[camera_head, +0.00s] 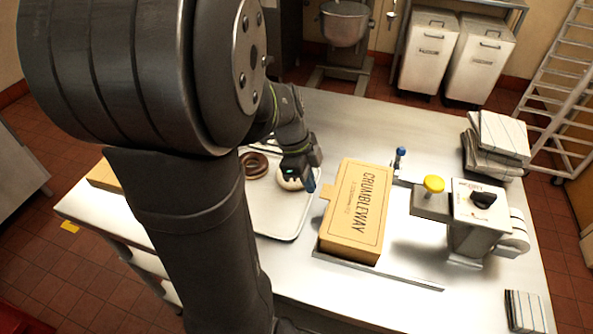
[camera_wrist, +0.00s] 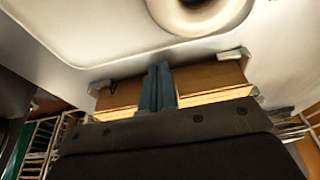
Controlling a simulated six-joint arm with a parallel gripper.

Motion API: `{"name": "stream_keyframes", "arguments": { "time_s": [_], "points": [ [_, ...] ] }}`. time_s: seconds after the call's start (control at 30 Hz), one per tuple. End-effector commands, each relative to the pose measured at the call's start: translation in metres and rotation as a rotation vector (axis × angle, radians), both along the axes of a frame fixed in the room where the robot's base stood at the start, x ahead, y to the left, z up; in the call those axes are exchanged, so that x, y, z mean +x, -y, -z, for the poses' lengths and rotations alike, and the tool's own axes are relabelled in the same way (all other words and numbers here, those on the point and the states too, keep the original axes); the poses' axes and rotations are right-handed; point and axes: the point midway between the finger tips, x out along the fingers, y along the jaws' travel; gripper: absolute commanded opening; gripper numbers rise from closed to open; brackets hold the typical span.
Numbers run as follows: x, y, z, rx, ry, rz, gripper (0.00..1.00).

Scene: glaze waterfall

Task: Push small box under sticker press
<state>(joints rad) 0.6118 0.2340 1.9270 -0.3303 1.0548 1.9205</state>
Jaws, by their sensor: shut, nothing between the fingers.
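A tan cardboard box marked CRUMBLEWAY (camera_head: 357,212) lies flat on the steel table, left of the sticker press (camera_head: 475,222). The press has a black knob on top and a yellow disc (camera_head: 434,184) on its box-facing side. My gripper (camera_head: 311,186) is shut and empty over the tray's right edge, to the left of the box's far end. In the wrist view its blue fingers (camera_wrist: 158,72) overlap the box's side (camera_wrist: 210,80). I cannot tell whether they touch it.
A tray (camera_head: 284,228) left of the box holds a chocolate doughnut (camera_head: 253,165) and a white one (camera_head: 289,183). A metal rail (camera_head: 395,276) runs along the box's near end. A blue-topped post (camera_head: 399,160) stands beyond it. Folded cloths (camera_head: 495,140) lie at the far right.

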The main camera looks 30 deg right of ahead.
Motion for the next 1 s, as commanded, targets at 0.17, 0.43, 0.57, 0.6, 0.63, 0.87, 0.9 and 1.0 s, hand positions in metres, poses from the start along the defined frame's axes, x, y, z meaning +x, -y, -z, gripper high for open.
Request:
{"name": "stream_keyframes", "arguments": {
  "time_s": [0.17,0.43,0.57,0.6,0.63,0.87,0.9,1.0],
  "points": [
    [-0.008,0.008,0.0,0.001,-0.001,0.0,0.0],
    [-0.01,0.01,0.0,0.0,0.0,-0.002,0.0],
    [-0.01,0.01,0.0,0.0,0.0,-0.002,0.0],
    [-0.011,0.01,0.0,0.0,0.0,-0.001,0.0],
    [-0.012,0.012,0.0,0.001,-0.001,-0.001,0.0],
    [-0.036,0.036,0.0,0.0,-0.003,0.005,0.0],
    [-0.041,0.041,0.0,0.0,-0.003,0.006,0.0],
    [-0.054,0.054,0.0,0.001,-0.002,0.005,0.0]
  ]
}}
